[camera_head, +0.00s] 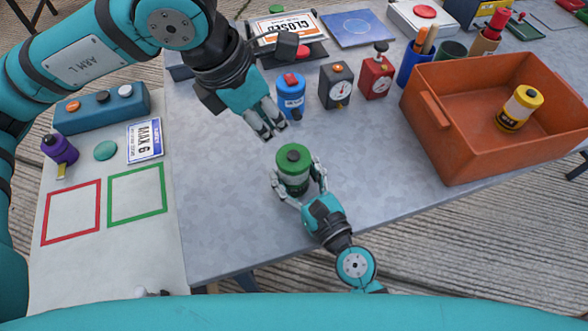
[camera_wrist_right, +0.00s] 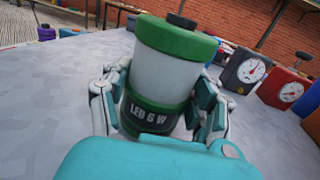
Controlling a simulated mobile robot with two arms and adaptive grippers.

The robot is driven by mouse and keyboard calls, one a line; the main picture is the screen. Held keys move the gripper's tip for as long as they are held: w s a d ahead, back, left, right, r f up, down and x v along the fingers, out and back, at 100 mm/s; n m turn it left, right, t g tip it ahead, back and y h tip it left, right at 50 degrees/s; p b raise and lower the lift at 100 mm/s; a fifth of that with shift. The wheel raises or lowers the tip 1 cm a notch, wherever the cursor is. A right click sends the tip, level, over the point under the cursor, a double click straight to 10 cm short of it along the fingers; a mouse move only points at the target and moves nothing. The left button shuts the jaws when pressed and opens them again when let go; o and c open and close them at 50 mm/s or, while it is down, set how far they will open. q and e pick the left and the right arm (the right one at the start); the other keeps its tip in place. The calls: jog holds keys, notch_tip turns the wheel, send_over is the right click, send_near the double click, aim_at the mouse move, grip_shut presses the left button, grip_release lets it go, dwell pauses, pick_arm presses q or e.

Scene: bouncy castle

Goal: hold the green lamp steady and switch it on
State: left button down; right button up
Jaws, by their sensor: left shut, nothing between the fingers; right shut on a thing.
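The green lamp (camera_head: 293,168) stands upright on the grey table, with a green top, a black button on it and a pale body. In the right wrist view the lamp (camera_wrist_right: 172,70) fills the middle, with "LED 6 W" on its lower band. My right gripper (camera_head: 298,184) is shut around the lamp's body, one finger on each side; its fingers also show in the right wrist view (camera_wrist_right: 160,108). My left gripper (camera_head: 268,132) is shut and empty, above the table, up and left of the lamp in the head view. The lamp's pale body shows no clear glow.
An orange crate (camera_head: 440,135) holding a yellow lamp (camera_head: 519,108) is at right. The table left of the green lamp is clear.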

aim_at(295, 158)
pick_arm(q)
jog(key=d+r+m+t+h, duration=0.2)
jog(key=d+m+h, duration=0.25)
jog(key=m, duration=0.55)
jog(key=shift+w+a+f, duration=0.1)
jog(key=shift+w+f, duration=0.05)
jog(key=shift+f, duration=1.3)
jog(key=shift+w+a+f, duration=0.1)
jog(key=shift+w+f, duration=0.1)
jog(key=shift+f, duration=1.3)
jog(key=shift+w+a+f, duration=0.1)
jog(key=shift+w+f, duration=0.05)
jog(key=shift+f, duration=1.3)
